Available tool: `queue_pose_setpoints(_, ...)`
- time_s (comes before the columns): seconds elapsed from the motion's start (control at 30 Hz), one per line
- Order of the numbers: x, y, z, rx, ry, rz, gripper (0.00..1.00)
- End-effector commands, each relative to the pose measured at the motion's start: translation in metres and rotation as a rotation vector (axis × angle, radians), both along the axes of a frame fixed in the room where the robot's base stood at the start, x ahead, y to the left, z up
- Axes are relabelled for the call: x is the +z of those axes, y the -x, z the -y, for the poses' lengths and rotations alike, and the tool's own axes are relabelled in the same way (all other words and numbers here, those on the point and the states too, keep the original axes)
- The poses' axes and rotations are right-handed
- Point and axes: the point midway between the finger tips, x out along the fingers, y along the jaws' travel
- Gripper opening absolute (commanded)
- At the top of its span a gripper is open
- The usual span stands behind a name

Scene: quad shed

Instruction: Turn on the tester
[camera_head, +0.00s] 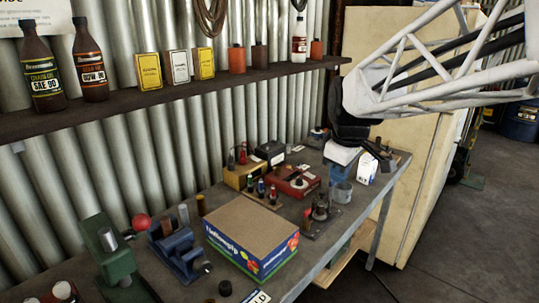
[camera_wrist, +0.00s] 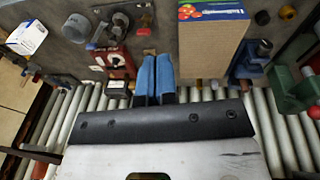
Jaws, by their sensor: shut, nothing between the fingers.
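A red box with a dark knob and a pale label, which looks like the tester (camera_head: 297,182), sits mid-bench. It also shows in the wrist view (camera_wrist: 118,64), left of my fingers. Whether it is on cannot be told. My gripper (camera_head: 341,168) hangs from the arm above the bench, to the right of the red box in the head view. In the wrist view its two blue fingers (camera_wrist: 155,72) are together with nothing held, apart from the red box. Which part of the box is its switch is too small to tell.
A yellow box with terminals (camera_head: 243,175) and a black box (camera_head: 269,153) stand close behind the red box. A cardboard carton (camera_head: 250,236), a post fixture (camera_head: 320,212) and a metal cup (camera_head: 342,191) crowd around. A shelf (camera_head: 190,92) with bottles runs above.

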Motion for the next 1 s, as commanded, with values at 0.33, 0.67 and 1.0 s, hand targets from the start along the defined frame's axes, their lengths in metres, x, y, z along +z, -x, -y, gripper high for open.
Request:
queue_pose_setpoints(0.33,0.003,-0.072,0.004,0.244,0.032,-0.008,0.0)
queue_pose_setpoints(0.67,0.0,-0.138,0.008,0.478,0.058,-0.01,0.0)
queue_pose_setpoints(1.0,-0.011,-0.206,0.013,0.719,0.083,-0.009,0.0)
